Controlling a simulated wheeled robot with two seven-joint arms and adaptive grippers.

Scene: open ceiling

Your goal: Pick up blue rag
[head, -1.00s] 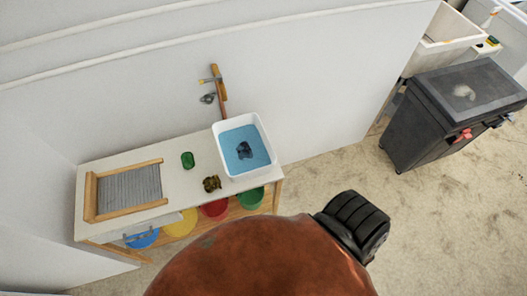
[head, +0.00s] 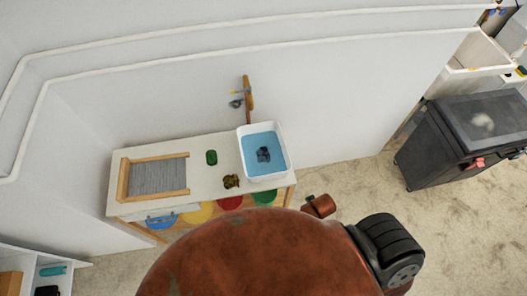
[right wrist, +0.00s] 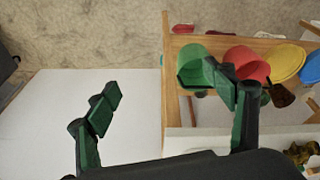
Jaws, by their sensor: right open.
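A crumpled dark blue-grey cloth (head: 263,154), which looks like the blue rag, lies in the blue-bottomed white basin (head: 284,138) at the right end of a low white-topped table (head: 211,185) in the head view. My right gripper (right wrist: 162,85) shows in the right wrist view with its two green-and-black fingers spread wide and nothing between them. It is near the table's end and its lower shelf. The rag does not show in the right wrist view. My left gripper is not in view.
The table also holds a ridged wood-framed board (head: 157,178), a green item (head: 211,157) and a brownish-gold object (head: 231,181). Red (right wrist: 246,63) and other coloured tubs sit below. A wall stands behind; a dark lidded bin (head: 440,150) is right, with bare floor between.

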